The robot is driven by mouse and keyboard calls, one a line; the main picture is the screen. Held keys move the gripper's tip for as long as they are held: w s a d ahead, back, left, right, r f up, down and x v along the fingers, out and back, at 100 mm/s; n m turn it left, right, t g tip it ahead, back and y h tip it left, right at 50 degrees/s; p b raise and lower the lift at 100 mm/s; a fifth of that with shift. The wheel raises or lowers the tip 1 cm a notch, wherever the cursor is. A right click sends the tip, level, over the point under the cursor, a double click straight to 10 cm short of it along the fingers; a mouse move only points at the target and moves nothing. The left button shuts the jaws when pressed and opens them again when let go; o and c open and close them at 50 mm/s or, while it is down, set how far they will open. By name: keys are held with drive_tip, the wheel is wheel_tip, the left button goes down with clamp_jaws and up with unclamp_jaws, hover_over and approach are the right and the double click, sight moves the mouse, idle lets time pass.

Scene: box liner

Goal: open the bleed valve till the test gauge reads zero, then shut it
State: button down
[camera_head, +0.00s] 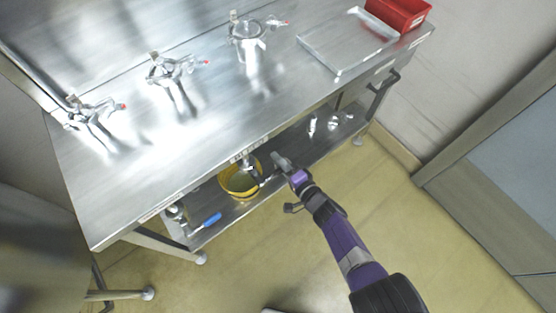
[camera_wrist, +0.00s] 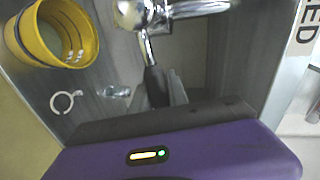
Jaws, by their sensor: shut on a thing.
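A chrome valve (camera_wrist: 133,12) with pipe arms shows at the top of the wrist view. A black lever (camera_wrist: 155,85) runs down from it to my gripper (camera_wrist: 165,98), which is shut on the lever's end. In the head view the chrome valve (camera_head: 247,160) hangs under the bench's front edge, above a yellow bucket (camera_head: 238,182). My gripper (camera_head: 281,161) is just right of it, partly hiding the contact. I cannot pick out a test gauge or any reading in either view.
The yellow bucket also shows in the wrist view (camera_wrist: 30,45), with a white ring (camera_wrist: 66,101) near it on the lower shelf. A blue-handled tool (camera_head: 208,220) lies at that shelf's left. Chrome fittings, a clear tray (camera_head: 340,62) and a red bin (camera_head: 400,14) stand on the bench top.

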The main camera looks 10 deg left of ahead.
drive_tip(key=shift+f+m+b, duration=0.3)
drive_tip(key=shift+f+m, duration=0.2)
drive_tip(key=shift+f, duration=0.05)
drive_tip(key=c, duration=1.3)
unclamp_jaws()
drive_tip(key=p+v, duration=0.5)
drive_tip(key=v, duration=0.2)
drive_tip(key=shift+s+d, duration=0.15)
drive_tip(key=shift+d, duration=0.25)
